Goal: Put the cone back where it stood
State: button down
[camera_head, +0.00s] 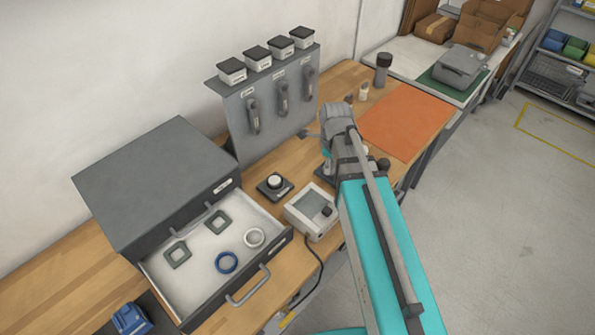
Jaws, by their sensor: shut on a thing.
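My gripper (326,160) is over the bench, between the grey rack and the orange mat, mostly hidden behind my own wrist and teal arm. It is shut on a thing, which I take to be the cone. Its shape is hidden, and I cannot tell whether it touches the bench. No cone shows clearly anywhere else.
The orange mat (408,120) is largely bare. A dark cylinder (383,72) and small bottles (363,92) stand behind it. The grey rack (265,118), a dial block (275,186), a pale box (311,210) and an open drawer (200,285) are left of my arm.

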aim_at(299, 170)
jog(key=w+a+f+b, duration=0.2)
jog(key=w, duration=0.1)
jog(key=w+a+f+b, duration=0.5)
jog(key=w+f+b, duration=0.1)
jog(key=shift+w+a+f, duration=0.1)
jog(key=shift+w+a, duration=0.2)
jog(key=shift+w+a+f+b, duration=0.3)
jog(key=shift+w+f+b, duration=0.1)
jog(key=shift+f+b, duration=0.1)
jog(key=shift+w+a+f+b, duration=0.25)
jog(key=shift+f+b, duration=0.15)
jog(key=shift+b, duration=0.1)
jog(key=shift+w+f+b, duration=0.1)
jog(key=shift+f+b, duration=1.45)
jog(key=shift+f, duration=0.1)
